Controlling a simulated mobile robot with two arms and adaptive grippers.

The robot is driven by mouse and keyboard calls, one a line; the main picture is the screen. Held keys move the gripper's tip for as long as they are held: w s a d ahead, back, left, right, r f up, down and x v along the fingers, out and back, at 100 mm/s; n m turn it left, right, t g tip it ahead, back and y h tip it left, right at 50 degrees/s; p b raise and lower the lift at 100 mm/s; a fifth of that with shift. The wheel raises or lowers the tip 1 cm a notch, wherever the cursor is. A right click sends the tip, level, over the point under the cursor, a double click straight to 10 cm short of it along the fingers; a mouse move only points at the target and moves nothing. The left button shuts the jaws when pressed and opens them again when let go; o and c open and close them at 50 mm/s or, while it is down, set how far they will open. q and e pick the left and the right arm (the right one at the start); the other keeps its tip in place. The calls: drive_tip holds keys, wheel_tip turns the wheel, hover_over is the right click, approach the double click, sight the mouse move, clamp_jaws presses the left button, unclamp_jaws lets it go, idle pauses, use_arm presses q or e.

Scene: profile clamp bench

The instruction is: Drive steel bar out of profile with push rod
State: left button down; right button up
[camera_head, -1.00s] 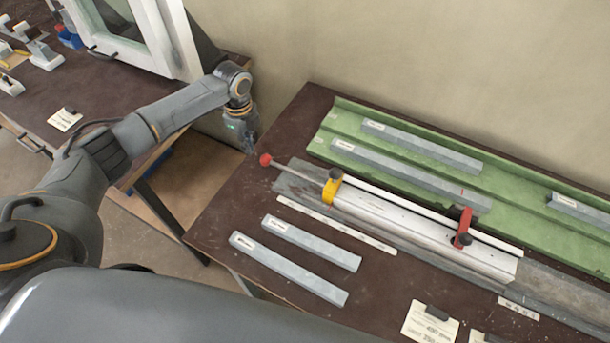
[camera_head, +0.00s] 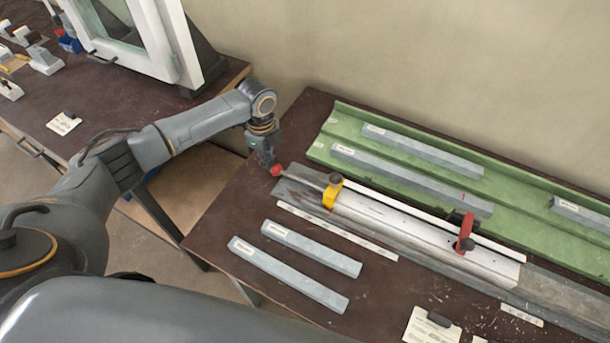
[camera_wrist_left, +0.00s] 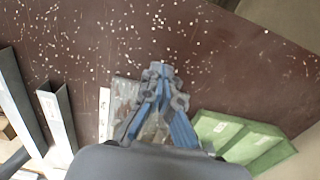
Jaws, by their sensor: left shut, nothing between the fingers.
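The push rod (camera_head: 307,178) has a red ball knob (camera_head: 277,169) at its left end and runs through a yellow guide (camera_head: 331,194) toward the pale metal profile (camera_head: 410,225). A red clamp (camera_head: 467,232) with a black knob sits across the profile. No steel bar shows at the profile's right end; any bar inside is hidden. My left gripper (camera_head: 268,160) is shut and empty, with its fingertips right at the red knob, apparently against it. Its blue-grey fingers (camera_wrist_left: 161,70) show in the left wrist view, where the knob cannot be made out. My right gripper is not in view.
Two loose grey bars (camera_head: 290,274) lie in front of the profile, beside a white scale strip (camera_head: 337,230). A green tray (camera_head: 500,190) with grey bars lies behind. A grey bed (camera_head: 565,298) extends beyond the profile's right end. A wall stands close behind the bench.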

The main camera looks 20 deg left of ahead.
sight(293, 176)
use_arm(q)
drive_tip(key=shift+s+d, duration=0.2)
drive_tip(key=shift+d, duration=1.25)
drive_tip(key=shift+s+d+r+p, duration=0.1)
drive_tip(key=shift+d+p, duration=0.25)
drive_tip(key=shift+d, duration=0.3)
drive_tip(key=shift+s+d+p, duration=0.2)
drive_tip(key=shift+d+p, duration=0.25)
drive_tip(key=shift+d, duration=0.95)
drive_tip(key=shift+s+d, duration=0.1)
drive_tip(key=shift+d, duration=0.45)
drive_tip(key=shift+a, duration=0.15)
drive_tip(key=shift+a+p, duration=0.5)
drive_tip(key=shift+a, duration=0.2)
wheel_tip(293, 176, up, 7)
drive_tip(key=p, duration=0.7)
